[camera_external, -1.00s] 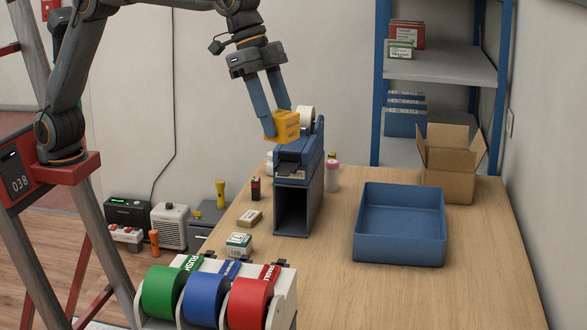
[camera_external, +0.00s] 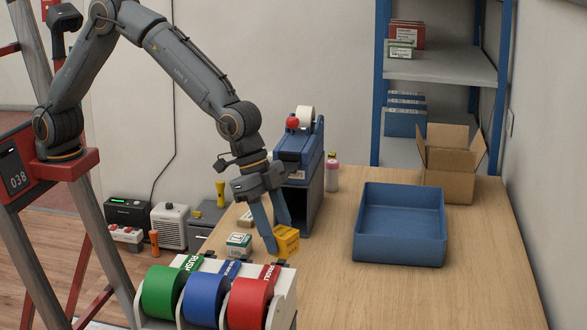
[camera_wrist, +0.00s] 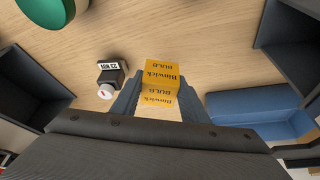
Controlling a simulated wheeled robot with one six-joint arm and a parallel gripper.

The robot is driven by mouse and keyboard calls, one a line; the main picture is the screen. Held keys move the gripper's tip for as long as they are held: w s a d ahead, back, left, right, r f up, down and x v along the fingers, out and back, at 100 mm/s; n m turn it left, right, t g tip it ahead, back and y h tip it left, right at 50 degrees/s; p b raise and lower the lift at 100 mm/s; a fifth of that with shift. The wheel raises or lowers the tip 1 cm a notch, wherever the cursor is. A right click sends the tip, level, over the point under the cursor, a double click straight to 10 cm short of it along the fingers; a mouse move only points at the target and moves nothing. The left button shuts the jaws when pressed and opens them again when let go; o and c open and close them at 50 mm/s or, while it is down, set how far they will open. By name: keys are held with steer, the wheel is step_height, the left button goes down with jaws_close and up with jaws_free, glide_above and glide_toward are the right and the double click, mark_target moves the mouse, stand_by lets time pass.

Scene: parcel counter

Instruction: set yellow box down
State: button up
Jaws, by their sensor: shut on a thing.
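The yellow box (camera_external: 287,242) is a small printed carton. It is held between the fingers of my gripper (camera_external: 277,238), low over the wooden counter behind the tape rolls. I cannot tell from these views whether its underside touches the counter. In the wrist view the yellow box (camera_wrist: 162,72) sits between the two blue-grey fingertips (camera_wrist: 160,98), with lettering on its faces and wood around it.
The tape dispenser (camera_external: 283,302) with green, blue and red rolls is close in front of the box. A blue tray (camera_external: 400,256) is to the right, with bare counter (camera_external: 335,260) between.

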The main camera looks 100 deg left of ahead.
mark_target(278, 257)
steer(key=shift+f+p, duration=0.65)
steer(key=shift+f, duration=2.15)
steer(key=shift+f, duration=0.1)
steer(key=o, duration=1)
steer(key=shift+o, duration=0.3)
steer(key=shift+r, duration=0.25)
steer(key=b+v, duration=0.3)
steer(key=v, duration=0.8)
steer(key=shift+s+a+r, duration=0.15)
steer(key=shift+s+r, duration=0.15)
steer(key=shift+s, duration=0.05)
